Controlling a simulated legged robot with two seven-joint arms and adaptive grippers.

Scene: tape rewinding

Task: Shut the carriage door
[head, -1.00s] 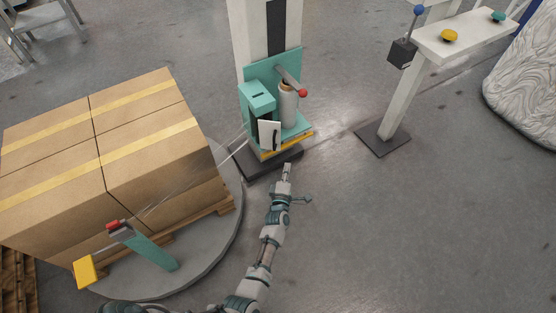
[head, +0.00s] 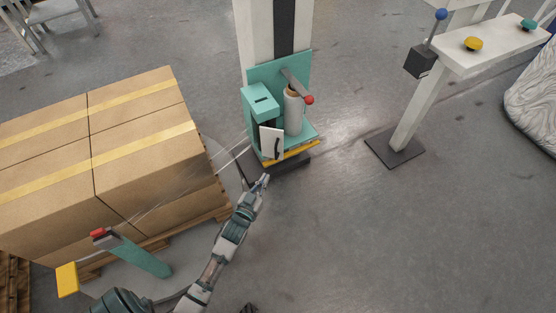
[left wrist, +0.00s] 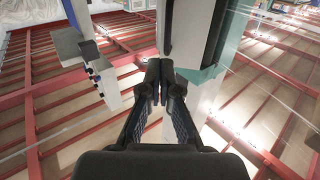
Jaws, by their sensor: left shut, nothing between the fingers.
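The teal carriage (head: 262,103) sits low on a white column and holds a pale film roll (head: 294,112). Its door, a white panel with a black handle (head: 271,143), stands out at an angle at the front left and looks open. My left gripper (head: 264,179) is shut and empty, just below the door in the head view, apparently apart from it. In the left wrist view the gripper's dark fingertips (left wrist: 160,79) are together, below a pale panel and a teal part. A small dark piece at the head view's bottom edge may be my right gripper; too little shows.
Strapped cartons (head: 95,150) stand on a pallet on the round turntable at left. A teal arm with a red top (head: 140,254) stands in front. A control stand (head: 410,125) is at right. The floor between is clear.

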